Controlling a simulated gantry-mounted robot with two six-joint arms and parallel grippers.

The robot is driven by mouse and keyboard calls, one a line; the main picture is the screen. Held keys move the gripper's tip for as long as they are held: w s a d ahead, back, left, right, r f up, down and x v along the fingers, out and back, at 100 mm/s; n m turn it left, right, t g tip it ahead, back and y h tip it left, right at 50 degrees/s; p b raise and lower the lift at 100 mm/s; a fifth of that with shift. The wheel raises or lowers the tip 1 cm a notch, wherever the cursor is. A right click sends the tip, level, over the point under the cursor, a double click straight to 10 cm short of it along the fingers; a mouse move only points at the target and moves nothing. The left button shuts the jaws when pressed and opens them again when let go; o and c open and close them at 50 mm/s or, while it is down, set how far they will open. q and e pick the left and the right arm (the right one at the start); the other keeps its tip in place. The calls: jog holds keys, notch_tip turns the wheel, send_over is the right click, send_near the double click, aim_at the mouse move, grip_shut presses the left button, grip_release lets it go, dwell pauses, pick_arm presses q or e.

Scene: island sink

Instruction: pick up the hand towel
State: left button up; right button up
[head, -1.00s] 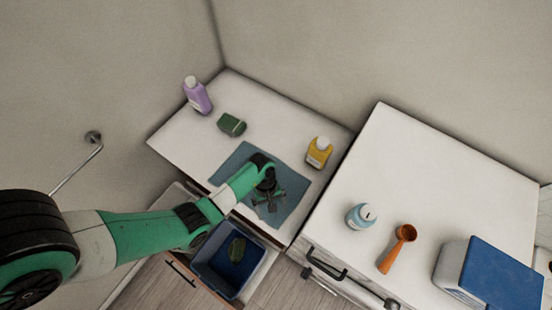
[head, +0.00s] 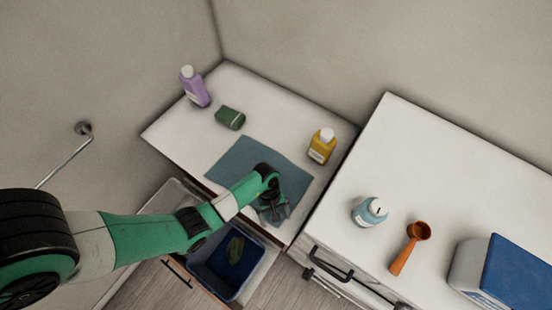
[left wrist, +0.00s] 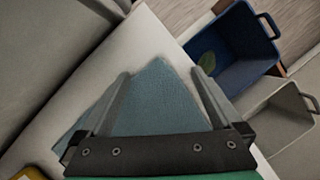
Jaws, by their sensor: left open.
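The hand towel (head: 250,160) is a flat blue-grey cloth lying on the white counter near its front edge. It also shows in the left wrist view (left wrist: 158,98), spread between and beyond the fingers. My left gripper (head: 274,212) is over the towel's front corner, with its fingers pointing down. In the left wrist view my left gripper (left wrist: 160,95) is open, with the cloth seen between the two fingers. Whether the fingertips touch the cloth I cannot tell. My right gripper is not in view.
A purple bottle (head: 194,86), a green item (head: 230,117) and a yellow bottle (head: 321,147) stand on the same counter. An open drawer with a blue bin (head: 224,272) is below the front edge. A higher counter on the right holds a blue bottle (head: 368,212) and an orange scoop (head: 408,250).

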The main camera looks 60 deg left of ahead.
pick_arm(q)
grip_shut()
dwell(0.8)
notch_tip(320, 180, up, 12)
jog(key=p, duration=1.2)
jog(key=shift+p, duration=0.3)
